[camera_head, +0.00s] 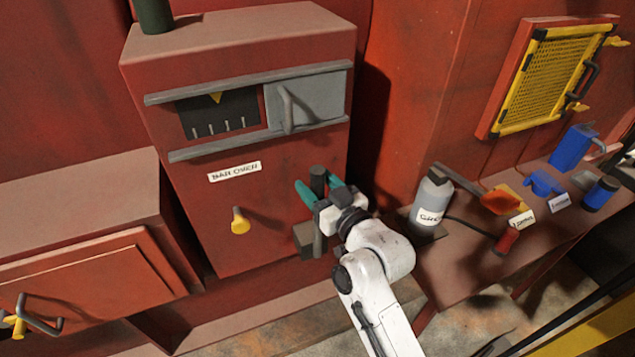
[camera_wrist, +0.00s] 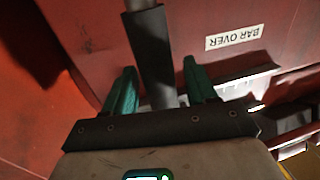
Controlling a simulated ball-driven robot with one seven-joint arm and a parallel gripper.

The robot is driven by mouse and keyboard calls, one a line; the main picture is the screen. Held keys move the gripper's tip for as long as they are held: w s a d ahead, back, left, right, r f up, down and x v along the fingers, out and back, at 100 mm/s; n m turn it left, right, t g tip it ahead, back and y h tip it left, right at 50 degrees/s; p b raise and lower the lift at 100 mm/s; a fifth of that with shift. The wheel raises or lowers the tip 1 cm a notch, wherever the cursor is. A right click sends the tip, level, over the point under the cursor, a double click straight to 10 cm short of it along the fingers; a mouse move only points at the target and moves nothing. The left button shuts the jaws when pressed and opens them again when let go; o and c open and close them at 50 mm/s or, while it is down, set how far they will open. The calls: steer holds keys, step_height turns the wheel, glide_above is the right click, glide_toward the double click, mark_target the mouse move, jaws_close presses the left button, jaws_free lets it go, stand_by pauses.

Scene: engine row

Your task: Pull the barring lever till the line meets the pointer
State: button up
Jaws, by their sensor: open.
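The barring lever (camera_head: 318,178) stands up from a dark block at the lower right of the red engine housing, with a dark grip on a grey rod. My gripper (camera_head: 316,187) is open, with its teal fingers on either side of the lever. In the wrist view the lever (camera_wrist: 152,55) passes between the open fingers (camera_wrist: 157,78), with gaps showing on both sides. The yellow pointer (camera_head: 216,98) hangs at the top of the dark window (camera_head: 222,114). Several pale marks (camera_head: 228,126) show low in the window; I cannot tell which is the line.
A grey sliding cover (camera_head: 318,100) with a handle fills the window's right side. A yellow knob (camera_head: 239,221) sits below the "BAR OVER" label (camera_head: 234,171). A grey bottle (camera_head: 432,198) and other items stand on the bench (camera_head: 455,262) at right.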

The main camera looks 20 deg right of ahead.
steer(key=shift+c, duration=0.2)
jaws_close()
stand_by(0.4)
